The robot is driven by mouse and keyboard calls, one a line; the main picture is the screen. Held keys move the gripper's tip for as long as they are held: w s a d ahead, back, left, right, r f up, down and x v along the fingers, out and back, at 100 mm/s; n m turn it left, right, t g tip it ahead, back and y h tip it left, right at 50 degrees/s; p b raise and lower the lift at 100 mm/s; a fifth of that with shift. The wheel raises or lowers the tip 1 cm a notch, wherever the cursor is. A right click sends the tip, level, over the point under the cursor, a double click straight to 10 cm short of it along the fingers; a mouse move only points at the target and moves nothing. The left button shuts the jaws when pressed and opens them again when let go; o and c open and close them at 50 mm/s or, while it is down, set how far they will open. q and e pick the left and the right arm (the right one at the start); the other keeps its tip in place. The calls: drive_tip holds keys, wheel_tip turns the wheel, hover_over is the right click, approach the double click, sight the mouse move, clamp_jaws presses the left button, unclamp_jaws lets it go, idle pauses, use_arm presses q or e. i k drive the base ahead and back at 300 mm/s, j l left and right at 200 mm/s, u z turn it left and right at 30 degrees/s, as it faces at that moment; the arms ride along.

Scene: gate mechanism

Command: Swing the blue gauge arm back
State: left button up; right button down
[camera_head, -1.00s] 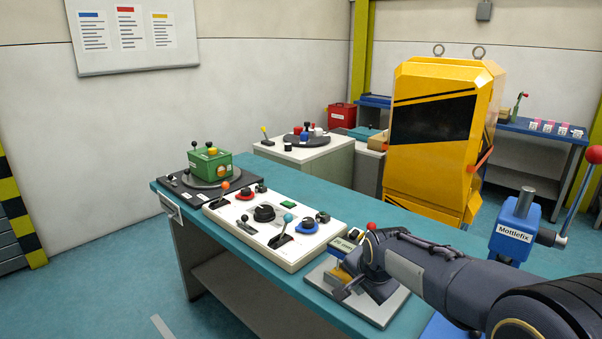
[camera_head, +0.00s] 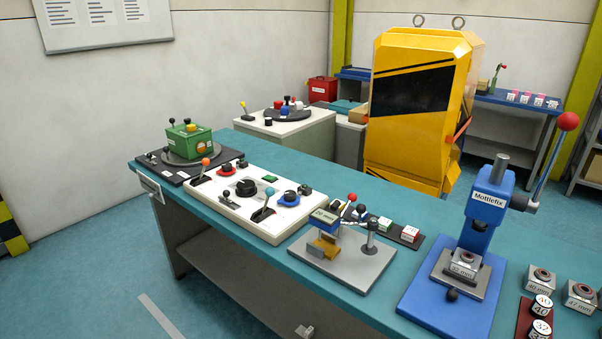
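The blue gauge arm (camera_head: 322,226) carries a small readout and stands on a grey base plate (camera_head: 362,268) on the teal bench. Its readout end is over a yellow block (camera_head: 321,247) at the left of the plate; I cannot tell whether they touch. A grey post (camera_head: 369,238) with a dark top stands at the plate's right side. A red ball knob (camera_head: 352,197) shows just behind the arm. Neither of my grippers shows clearly. A small grey part (camera_head: 305,331) at the bottom edge is too cut off to identify.
A white control panel (camera_head: 222,205) with levers and knobs lies left of the gauge. The blue Mottlefix press (camera_head: 483,212) stands to its right, with a long red-balled lever. A dark strip of labelled blocks (camera_head: 411,239) lies behind. The space above the gauge is clear.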

sight(360, 208)
drive_tip(key=i+j+u, duration=0.1)
drive_tip(key=i, duration=0.4)
drive_tip(key=i+j+u, duration=0.1)
drive_tip(key=i, duration=0.4)
drive_tip(key=j, duration=0.1)
